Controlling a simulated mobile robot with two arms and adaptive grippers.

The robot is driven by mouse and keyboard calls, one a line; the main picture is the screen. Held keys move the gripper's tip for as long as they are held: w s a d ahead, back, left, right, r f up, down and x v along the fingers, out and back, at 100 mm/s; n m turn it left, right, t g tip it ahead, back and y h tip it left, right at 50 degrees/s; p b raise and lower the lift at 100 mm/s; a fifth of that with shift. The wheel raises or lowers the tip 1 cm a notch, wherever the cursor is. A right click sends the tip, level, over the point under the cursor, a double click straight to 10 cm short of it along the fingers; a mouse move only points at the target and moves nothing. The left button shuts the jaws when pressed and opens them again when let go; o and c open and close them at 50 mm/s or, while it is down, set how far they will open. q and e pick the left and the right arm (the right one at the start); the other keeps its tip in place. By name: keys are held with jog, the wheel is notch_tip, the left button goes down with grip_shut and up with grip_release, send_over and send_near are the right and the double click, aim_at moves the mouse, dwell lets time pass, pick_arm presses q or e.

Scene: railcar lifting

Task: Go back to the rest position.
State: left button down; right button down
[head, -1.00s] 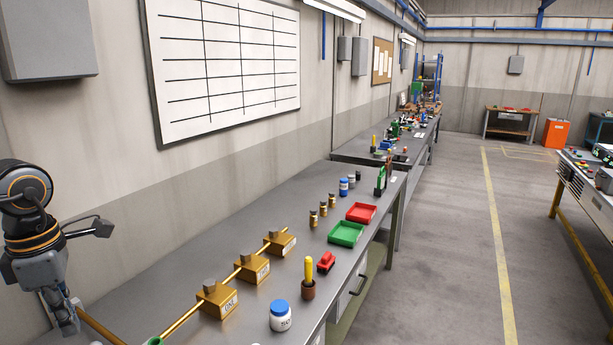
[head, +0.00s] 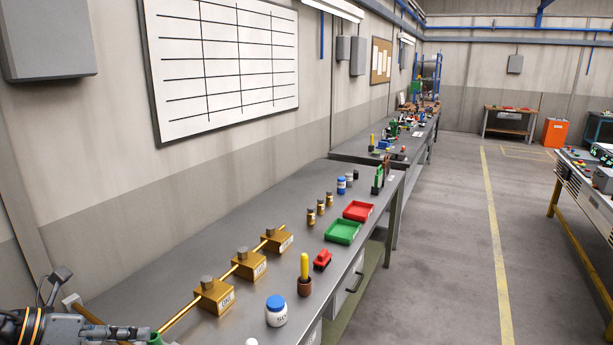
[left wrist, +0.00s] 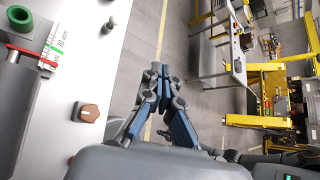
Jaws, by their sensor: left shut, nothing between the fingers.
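My left gripper (head: 140,333) is low in the bottom left corner of the head view, its fingers pointing right. In the left wrist view its fingers (left wrist: 160,75) are shut together with nothing between them. The gripper is at the near left end of the grey workbench (head: 290,200), close to a green item (head: 156,340); whether they touch is unclear. My right gripper is in neither view.
Brass blocks (head: 213,296) on a rod line the bench. The floor (head: 440,250) is clear.

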pick_arm(q)
jog(key=a+f+n+t+y, duration=0.5)
jog(key=n+t, duration=0.4)
jog(key=n, duration=0.8)
jog(key=s+a+f+n+g+y, duration=0.1)
jog(key=s+f+n+g+y, duration=0.1)
jog(key=s+f+n+y, duration=0.25)
jog(key=s+f+n+g+y, duration=0.1)
jog(key=s+f+n+y, duration=0.15)
jog(key=f+n, duration=0.45)
jog(key=s+d+f+n+g+h, duration=0.2)
jog(key=s+d+f+n+g, duration=0.25)
jog(key=s+d, duration=0.35)
jog(key=s+d+f+n+g+h, duration=0.1)
jog(key=s+d+f+n+g, duration=0.35)
jog(key=s+d, duration=0.25)
notch_tip(320, 180, down, 30)
jog(key=s+f+g+b, duration=0.1)
jog(key=g+b, duration=0.1)
jog(key=b, duration=0.4)
jog(key=s+a+f+b, duration=0.1)
jog(key=s+f+b, duration=0.1)
jog(key=s+f, duration=0.6)
jog(key=s+a+f+g+b, duration=0.1)
jog(key=s+a+f+b, duration=0.1)
jog(key=s+f, duration=0.7)
notch_tip(320, 180, down, 5)
jog(key=shift+s+a+f+b, duration=0.2)
jog(key=shift+s+b, duration=0.1)
jog(key=shift+b, duration=0.4)
